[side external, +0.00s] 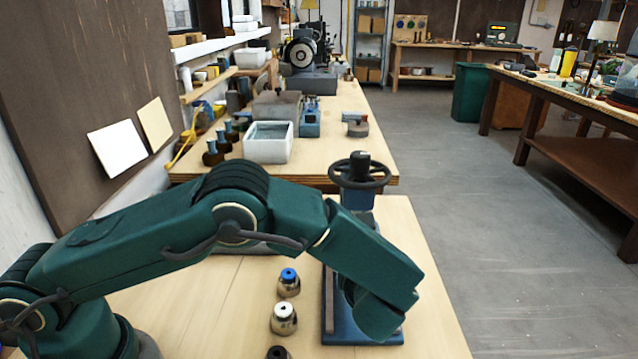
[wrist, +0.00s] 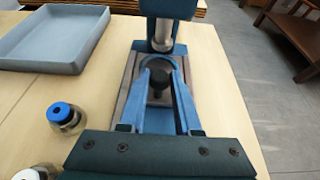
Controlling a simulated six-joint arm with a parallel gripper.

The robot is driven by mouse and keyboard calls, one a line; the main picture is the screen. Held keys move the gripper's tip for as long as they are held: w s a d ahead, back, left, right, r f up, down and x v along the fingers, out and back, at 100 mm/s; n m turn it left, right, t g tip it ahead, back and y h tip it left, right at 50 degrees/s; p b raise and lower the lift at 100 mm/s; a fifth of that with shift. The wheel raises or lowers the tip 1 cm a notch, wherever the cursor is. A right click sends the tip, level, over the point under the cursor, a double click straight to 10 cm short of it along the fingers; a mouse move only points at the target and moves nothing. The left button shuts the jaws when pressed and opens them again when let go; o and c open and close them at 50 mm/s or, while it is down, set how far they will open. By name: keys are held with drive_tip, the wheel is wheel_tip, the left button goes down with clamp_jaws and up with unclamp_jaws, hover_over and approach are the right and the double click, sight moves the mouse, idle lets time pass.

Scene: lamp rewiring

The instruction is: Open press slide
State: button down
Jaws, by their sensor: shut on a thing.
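The press stands on the near bench, with a black handwheel (side external: 359,172) on top and a blue base (side external: 362,332). In the wrist view its blue column and round metal ram (wrist: 162,33) rise just beyond my fingers. The press slide (wrist: 158,97) lies between dark rails below the ram, with a black round knob (wrist: 159,79) on it. My gripper (wrist: 159,75) is shut on the knob, one blue finger on each side. In the side view my forearm and wrist hide the fingers and most of the slide.
A blue-capped small pot (side external: 288,281) and a white-topped one (side external: 284,318) stand left of the press; a dark-topped one (side external: 278,352) is nearer. A grey tray (wrist: 58,38) lies at the back left. The floor right of the bench is clear.

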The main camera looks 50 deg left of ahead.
drive_tip(key=s+d, duration=0.9)
drive_tip(key=c, duration=0.6)
unclamp_jaws()
drive_tip(key=shift+s+d, duration=0.1)
